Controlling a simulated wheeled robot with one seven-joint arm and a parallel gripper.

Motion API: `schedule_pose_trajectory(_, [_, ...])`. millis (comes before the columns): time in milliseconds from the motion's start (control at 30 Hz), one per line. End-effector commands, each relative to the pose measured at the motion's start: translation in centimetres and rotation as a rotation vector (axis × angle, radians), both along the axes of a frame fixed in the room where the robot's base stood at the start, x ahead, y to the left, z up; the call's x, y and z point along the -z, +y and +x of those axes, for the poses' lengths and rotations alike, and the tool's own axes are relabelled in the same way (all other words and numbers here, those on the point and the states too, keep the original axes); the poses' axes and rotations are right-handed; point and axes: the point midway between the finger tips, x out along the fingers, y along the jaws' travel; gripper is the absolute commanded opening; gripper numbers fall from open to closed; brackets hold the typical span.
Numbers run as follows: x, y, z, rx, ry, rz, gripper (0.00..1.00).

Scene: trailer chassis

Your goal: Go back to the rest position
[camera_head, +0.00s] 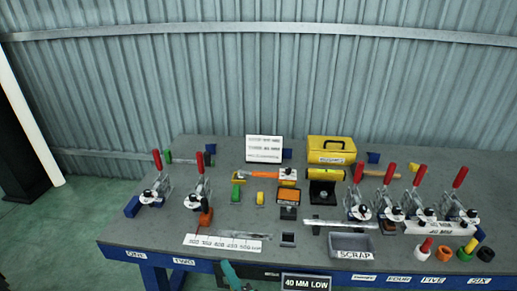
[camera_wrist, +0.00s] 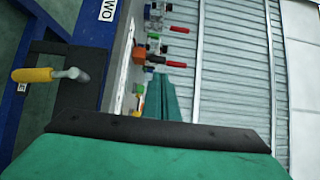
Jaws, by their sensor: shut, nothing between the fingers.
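My gripper (camera_wrist: 163,97) shows in the wrist view as green fingers beyond a dark bar. They are shut with nothing between them. In the head view a green part of my arm (camera_head: 231,274) shows at the bottom, in front of the workbench's front edge. The grey workbench (camera_head: 130,226) stands against the wall, and its blue front is at the left of the sideways wrist view. My gripper appears apart from the things on the bench. Most of my arm is out of view.
Red-handled toggle clamps (camera_head: 202,190) stand at left and several more at right. A grey scrap bin (camera_head: 351,246), a yellow toolbox (camera_head: 332,148) and a 40 MM LOW sign (camera_head: 306,283) are near. A yellow-handled tool (camera_wrist: 35,75) is at the bench front. Green floor (camera_head: 80,245) is clear at left.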

Motion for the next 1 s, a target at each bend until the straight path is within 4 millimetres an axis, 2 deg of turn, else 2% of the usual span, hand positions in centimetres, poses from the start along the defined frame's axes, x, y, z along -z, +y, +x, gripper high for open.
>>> schedule_pose_trajectory(267, [2.2,-0.9,-1.8,0.052,0.012,-0.072,0.00])
schedule_pose_trajectory(567, [5.6,-2.5,-5.5,0.137,0.024,-0.217,0.00])
schedule_pose_trajectory(667, [6.9,-3.3,-7.4,0.173,0.029,-0.289,0.00])
schedule_pose_trajectory(767, [8.4,-4.4,-10.1,0.213,0.033,-0.390,0.00])
schedule_pose_trajectory(900, [9.9,-6.1,-14.7,0.269,0.029,-0.568,0.00])
schedule_pose_trajectory(1000, [10.4,-7.2,-18.0,0.297,0.019,-0.699,0.00])
